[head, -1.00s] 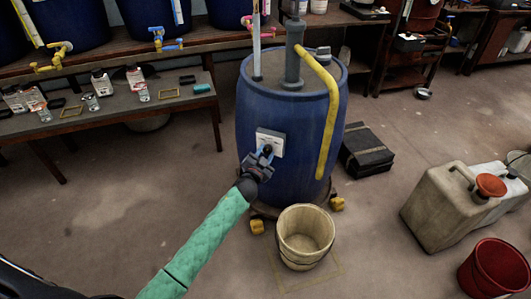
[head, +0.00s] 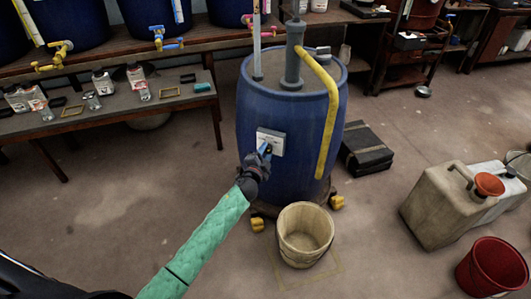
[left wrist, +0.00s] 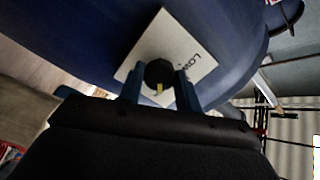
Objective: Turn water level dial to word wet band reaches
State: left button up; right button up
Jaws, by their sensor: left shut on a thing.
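A white dial plate (head: 270,139) is fixed to the front of the blue barrel (head: 300,165). In the left wrist view a black dial (left wrist: 158,72) with a yellow pointer mark sits on the plate. The word LOW shows on the plate beside it; other words are hidden or too small to read. My left gripper (head: 265,150) is at the plate, its two blue fingers on either side of the dial, shut on it. A pale upright stick (head: 257,42) stands at the barrel's top; I cannot make out a wet band. My right gripper is not in view.
A yellow pipe (head: 329,110) curves down the barrel's right front. A pale bucket (head: 305,234) stands on the floor before it. A black case (head: 366,150), beige jerrycan (head: 436,208) and red bucket (head: 494,268) are to the right.

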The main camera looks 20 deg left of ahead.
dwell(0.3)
pick_arm(q)
jog(key=o, duration=1)
jog(key=shift+c, duration=0.2)
jog(key=shift+s, duration=0.1)
jog(key=s, duration=0.7)
jog(key=shift+s+a, duration=0.25)
jog(key=shift+s, duration=0.05)
